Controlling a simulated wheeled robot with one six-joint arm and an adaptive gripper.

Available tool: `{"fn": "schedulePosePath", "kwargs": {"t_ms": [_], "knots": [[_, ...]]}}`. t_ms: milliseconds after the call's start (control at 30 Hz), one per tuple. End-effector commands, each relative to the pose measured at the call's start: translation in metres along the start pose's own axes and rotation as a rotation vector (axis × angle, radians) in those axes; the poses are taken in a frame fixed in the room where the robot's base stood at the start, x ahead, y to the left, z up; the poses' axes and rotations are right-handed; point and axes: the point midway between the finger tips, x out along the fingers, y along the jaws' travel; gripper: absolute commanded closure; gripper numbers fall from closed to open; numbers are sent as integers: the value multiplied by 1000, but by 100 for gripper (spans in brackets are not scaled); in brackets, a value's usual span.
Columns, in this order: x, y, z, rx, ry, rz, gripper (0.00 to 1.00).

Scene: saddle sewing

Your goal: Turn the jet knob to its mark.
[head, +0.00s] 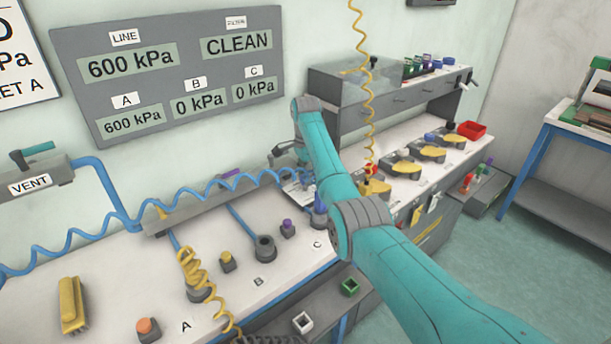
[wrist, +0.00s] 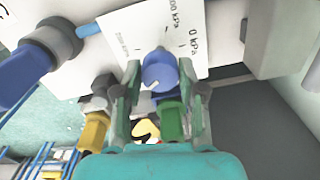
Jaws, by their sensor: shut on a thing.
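The blue round knob (wrist: 158,70) is in the middle of the wrist view, with a short white line near its lower left edge. In the head view my gripper (head: 292,158) is at the bench's back, mostly hidden behind my arm, and the knob cannot be made out there.
A blue coupling (wrist: 30,65) is left of my gripper in the wrist view; a grey block (wrist: 275,38) is at the right. The gauge board (head: 170,75) reads A 600 kPa, B and C 0 kPa. Coiled blue hose (head: 130,205) crosses the bench towards my gripper.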

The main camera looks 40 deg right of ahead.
Motion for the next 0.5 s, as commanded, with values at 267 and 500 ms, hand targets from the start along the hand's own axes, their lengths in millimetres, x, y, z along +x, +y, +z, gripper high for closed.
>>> {"fn": "schedulePosePath", "kwargs": {"t_ms": [267, 500], "knots": [[-1, 0, 0, 37, 0, -2, 95], [-1, 0, 0, 37, 0, -2, 95]]}}
